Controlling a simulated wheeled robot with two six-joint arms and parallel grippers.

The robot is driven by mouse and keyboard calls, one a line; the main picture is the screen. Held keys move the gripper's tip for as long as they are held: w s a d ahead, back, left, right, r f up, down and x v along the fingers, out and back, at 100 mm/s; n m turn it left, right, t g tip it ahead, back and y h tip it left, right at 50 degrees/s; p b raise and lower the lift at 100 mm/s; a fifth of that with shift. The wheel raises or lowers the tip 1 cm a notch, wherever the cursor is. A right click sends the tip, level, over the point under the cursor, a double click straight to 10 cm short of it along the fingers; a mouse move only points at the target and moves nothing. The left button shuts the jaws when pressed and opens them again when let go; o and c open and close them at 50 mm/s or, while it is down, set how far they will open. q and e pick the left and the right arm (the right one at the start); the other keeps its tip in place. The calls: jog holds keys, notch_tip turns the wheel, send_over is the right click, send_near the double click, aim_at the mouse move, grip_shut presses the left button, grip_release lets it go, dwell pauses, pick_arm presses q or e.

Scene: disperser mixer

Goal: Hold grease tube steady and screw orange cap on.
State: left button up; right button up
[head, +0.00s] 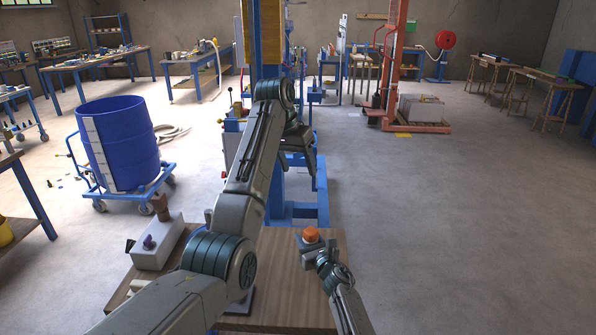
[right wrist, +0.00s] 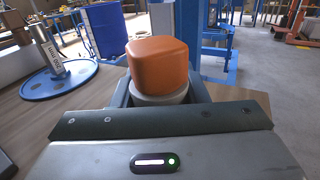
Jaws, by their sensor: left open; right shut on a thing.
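The orange cap (head: 311,234) is a rounded block near the right edge of the wooden table. In the right wrist view the orange cap (right wrist: 159,63) sits upright on top of a pale round body (right wrist: 161,98), which I take as the grease tube. My right gripper (head: 314,246) is low at the table and shut on this body, just below the cap. The lower part of the body is hidden by the gripper. Whether the cap is threaded on or only resting cannot be told. My left gripper (head: 298,141) is open, raised well above and beyond the cap, and away from it.
The wooden table (head: 290,290) carries a pale box (head: 152,257) with a purple knob at left. The right wrist view shows a blue disc (right wrist: 62,80) with a labelled white piece. A blue drum (head: 130,150) and a blue column (head: 270,190) stand beyond.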

jog(key=o, duration=0.6)
jog(key=shift+r, duration=0.1)
jog(key=shift+r+p, duration=0.55)
jog(key=o, duration=0.6)
jog(key=shift+c, duration=0.2)
